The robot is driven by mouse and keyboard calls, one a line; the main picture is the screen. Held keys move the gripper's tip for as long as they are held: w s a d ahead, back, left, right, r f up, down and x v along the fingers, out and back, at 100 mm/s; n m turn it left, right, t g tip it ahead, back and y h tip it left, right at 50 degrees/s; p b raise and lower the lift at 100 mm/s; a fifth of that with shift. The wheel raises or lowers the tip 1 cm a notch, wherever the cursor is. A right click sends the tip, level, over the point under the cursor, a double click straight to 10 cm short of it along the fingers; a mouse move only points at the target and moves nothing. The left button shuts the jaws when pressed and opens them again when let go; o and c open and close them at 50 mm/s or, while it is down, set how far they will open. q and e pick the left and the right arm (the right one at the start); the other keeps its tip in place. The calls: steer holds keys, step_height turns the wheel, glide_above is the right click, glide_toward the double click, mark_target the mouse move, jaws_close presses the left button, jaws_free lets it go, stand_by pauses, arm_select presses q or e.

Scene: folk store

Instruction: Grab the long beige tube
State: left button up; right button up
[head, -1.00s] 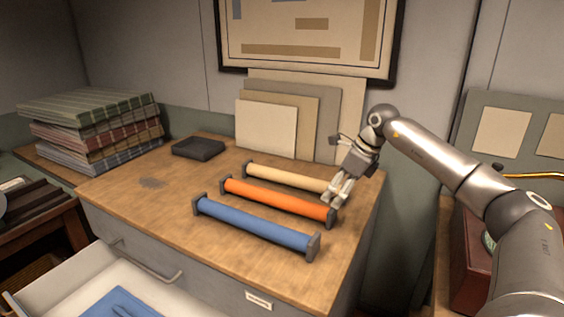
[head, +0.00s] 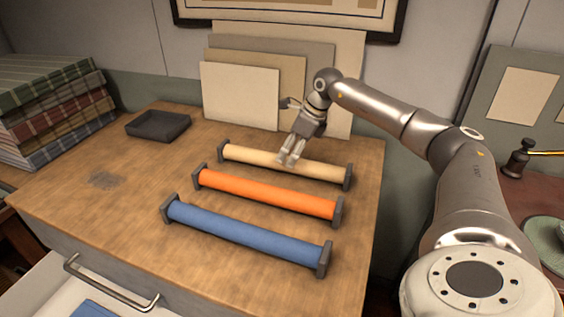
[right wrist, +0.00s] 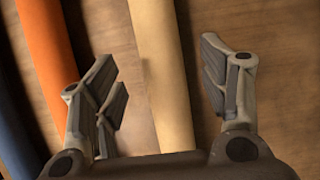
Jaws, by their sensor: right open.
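The long beige tube (head: 253,155) lies at the back of a row of three tubes on the wooden cabinet top, with a dark grey end piece at each end. My right gripper (head: 288,162) is over its middle, fingers pointing down. In the right wrist view the beige tube (right wrist: 162,80) runs between the spread fingers of the open right gripper (right wrist: 168,90). The fingers do not grip it, and their height above the wood is hard to tell. My left gripper is not in view.
An orange tube (head: 265,193) and a blue tube (head: 245,232) lie in front of the beige one. A black tray (head: 158,125) is at the back left, beside stacked plaid cloths (head: 50,110). Boards (head: 240,97) lean behind. An open drawer (head: 60,290) sticks out in front.

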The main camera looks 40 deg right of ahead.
mark_target(285, 160)
steer(key=x, duration=0.2)
steer(key=p+x, duration=0.1)
steer(key=x, duration=0.1)
steer(key=shift+w+r, duration=0.15)
steer(key=shift+w, duration=0.05)
steer(key=shift+w+a+f, duration=0.1)
steer(key=shift+f, duration=0.25)
steer(key=shift+w+f, duration=0.1)
steer(key=shift+f, duration=0.1)
steer(key=shift+c, duration=0.8)
steer(key=c, duration=1.1)
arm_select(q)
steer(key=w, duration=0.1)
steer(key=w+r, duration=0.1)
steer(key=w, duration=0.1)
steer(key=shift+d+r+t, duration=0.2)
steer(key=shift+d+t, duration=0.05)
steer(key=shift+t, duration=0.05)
arm_select(e)
steer(key=shift+r, duration=0.1)
